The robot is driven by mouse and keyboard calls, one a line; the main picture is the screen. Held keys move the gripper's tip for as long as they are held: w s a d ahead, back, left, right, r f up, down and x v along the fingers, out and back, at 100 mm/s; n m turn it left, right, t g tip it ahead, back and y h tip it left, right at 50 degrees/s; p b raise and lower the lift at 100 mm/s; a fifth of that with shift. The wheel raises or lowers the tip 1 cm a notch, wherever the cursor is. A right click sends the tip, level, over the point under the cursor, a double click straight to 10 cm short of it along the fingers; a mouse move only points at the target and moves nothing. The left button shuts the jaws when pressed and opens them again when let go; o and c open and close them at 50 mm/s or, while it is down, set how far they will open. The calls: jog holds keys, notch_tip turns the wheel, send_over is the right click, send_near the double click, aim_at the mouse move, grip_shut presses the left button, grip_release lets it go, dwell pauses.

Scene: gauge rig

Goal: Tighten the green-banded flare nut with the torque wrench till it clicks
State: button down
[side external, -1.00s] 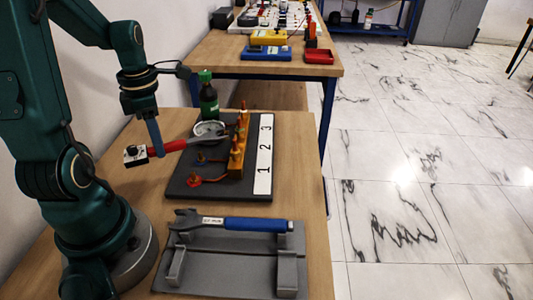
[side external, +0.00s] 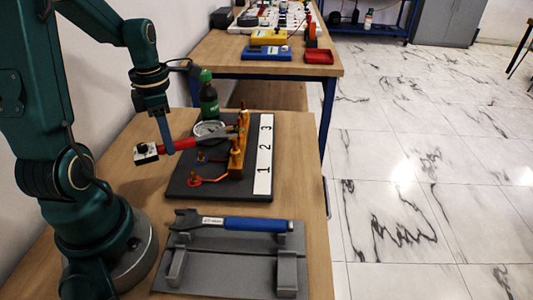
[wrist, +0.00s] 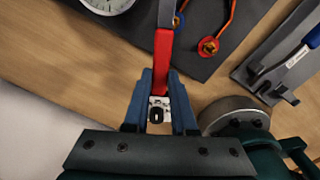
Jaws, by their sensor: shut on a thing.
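My gripper (side external: 167,146) is shut on a red-handled wrench (side external: 186,144), close to its black-and-white end block (side external: 146,153). The wrench is held roughly level above the dark board, its grey head reaching the brass manifold (side external: 237,160); I cannot tell whether it sits on a nut. The wrist view shows the blue fingers (wrist: 161,88) on both sides of the red handle (wrist: 163,58); the head is out of that view. A green band on a nut cannot be made out.
A blue-handled wrench (side external: 256,224) lies on a grey rack (side external: 220,262) in front. A round gauge (wrist: 108,4), a green bottle (side external: 209,100) and orange hoses (side external: 210,181) are around the manifold. A number strip (side external: 264,155) lies right of it.

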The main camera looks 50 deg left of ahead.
jog(key=shift+w+d, duration=0.15)
jog(key=shift+w, duration=0.35)
jog(key=shift+w+d, duration=0.15)
jog(key=shift+w, duration=0.35)
dwell(0.7)
jog(key=shift+a, duration=0.1)
dwell(1.8)
jog(key=shift+w+a+m, duration=0.35)
jog(key=shift+a+m, duration=0.3)
jog(key=shift+a, duration=0.05)
jog(key=shift+w+a+m, duration=0.3)
jog(key=shift+a+m, duration=0.35)
jog(key=shift+w+a+m, duration=1.1)
jog(key=shift+a+m, duration=0.2)
jog(key=shift+m, duration=0.1)
dwell(0.9)
jog(key=shift+s+d+n, duration=0.45)
jog(key=shift+d+n, duration=0.05)
